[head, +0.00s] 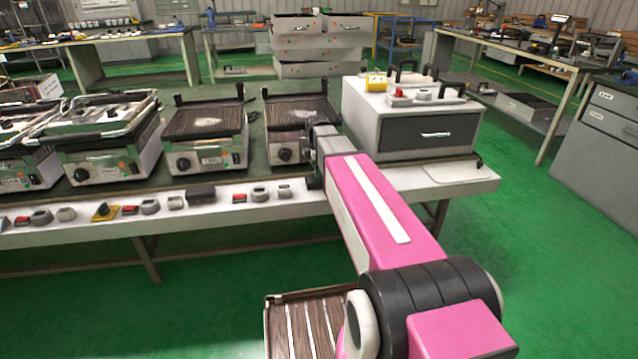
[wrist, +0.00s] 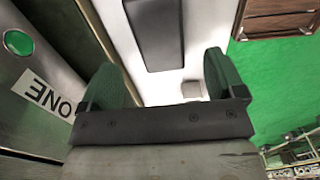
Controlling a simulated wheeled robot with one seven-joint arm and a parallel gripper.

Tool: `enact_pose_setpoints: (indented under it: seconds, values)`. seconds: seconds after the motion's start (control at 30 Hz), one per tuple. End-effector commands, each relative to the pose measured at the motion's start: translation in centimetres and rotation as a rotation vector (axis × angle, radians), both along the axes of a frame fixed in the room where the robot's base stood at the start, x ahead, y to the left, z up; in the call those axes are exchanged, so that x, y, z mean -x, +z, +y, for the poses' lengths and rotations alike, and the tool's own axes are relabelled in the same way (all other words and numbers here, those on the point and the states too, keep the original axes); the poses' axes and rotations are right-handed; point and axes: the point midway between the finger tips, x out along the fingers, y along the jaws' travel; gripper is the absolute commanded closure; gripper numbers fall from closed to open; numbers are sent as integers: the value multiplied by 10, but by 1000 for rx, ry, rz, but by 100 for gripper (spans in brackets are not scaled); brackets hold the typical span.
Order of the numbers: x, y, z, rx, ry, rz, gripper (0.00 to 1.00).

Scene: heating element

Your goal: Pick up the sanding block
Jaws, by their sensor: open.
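A dark, flat rectangular block (head: 201,193), which looks like the sanding block, lies on the white front strip of the table in the head view, left of my arm. A dark rectangular block (wrist: 155,30) also shows on the white surface in the wrist view, ahead of the fingers; I cannot be sure it is the same one. My gripper (wrist: 160,62) is open, its two green fingers apart with nothing held between them.
Several contact grills (head: 205,135) stand behind the strip; a panel with a green button (wrist: 18,43) is close left of my fingers. A small whitish block (wrist: 191,90) lies near the right finger. A drawer cabinet (head: 430,132) stands right. Green floor lies in front.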

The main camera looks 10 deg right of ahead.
Motion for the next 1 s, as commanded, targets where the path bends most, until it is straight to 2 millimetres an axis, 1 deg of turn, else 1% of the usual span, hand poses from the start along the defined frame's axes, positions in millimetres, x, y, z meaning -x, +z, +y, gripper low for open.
enact_pose_setpoints:
  seconds: [0.23,0.53,0.63,0.8,0.83,0.87,0.9,1.0]
  values:
    - [0,-14,-2,0,-1,0,12]
    - [0,-51,-5,0,-1,1,12]
    - [0,-56,-5,0,-1,-1,12]
    - [0,-55,-5,0,-1,-1,12]
    - [0,-55,-5,0,-1,-1,15]
    - [0,-55,-5,0,-1,-1,25]
    - [0,-55,-5,0,-1,-1,38]
    - [0,-55,-5,0,-1,-1,68]
